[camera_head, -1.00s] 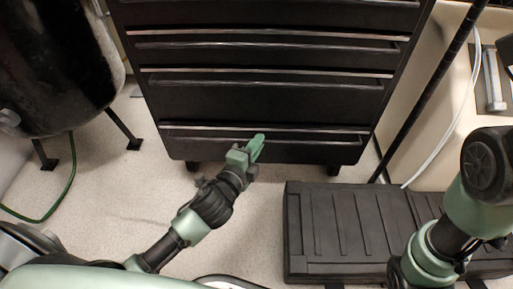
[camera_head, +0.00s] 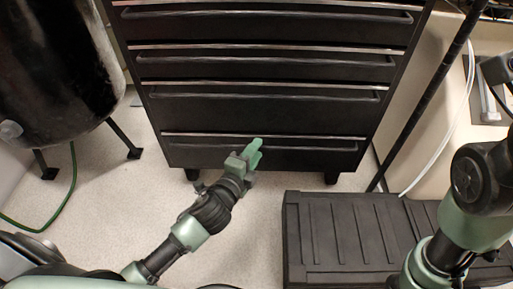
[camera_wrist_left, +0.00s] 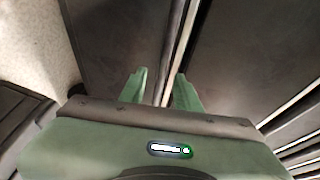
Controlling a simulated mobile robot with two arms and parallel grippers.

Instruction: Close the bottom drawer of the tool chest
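The black tool chest (camera_head: 265,112) stands ahead with several drawers stacked in it. The bottom drawer (camera_head: 210,155) has a pale top edge and a dark bar handle (camera_head: 315,148). Its front looks flush or nearly flush with the chest; a small gap cannot be ruled out. My left gripper (camera_head: 255,153) is at the middle of this drawer's front. In the left wrist view its two green fingertips (camera_wrist_left: 160,88) are apart, with a bar-like edge running between them; I cannot tell whether they touch it. My right gripper is out of view; only its arm shows at right.
A black ribbed case (camera_head: 340,235) lies on the floor, front right of the chest. A dark tank on legs (camera_head: 60,75) stands at left, with a green hose (camera_head: 68,190). A black pole (camera_head: 425,95) leans at right.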

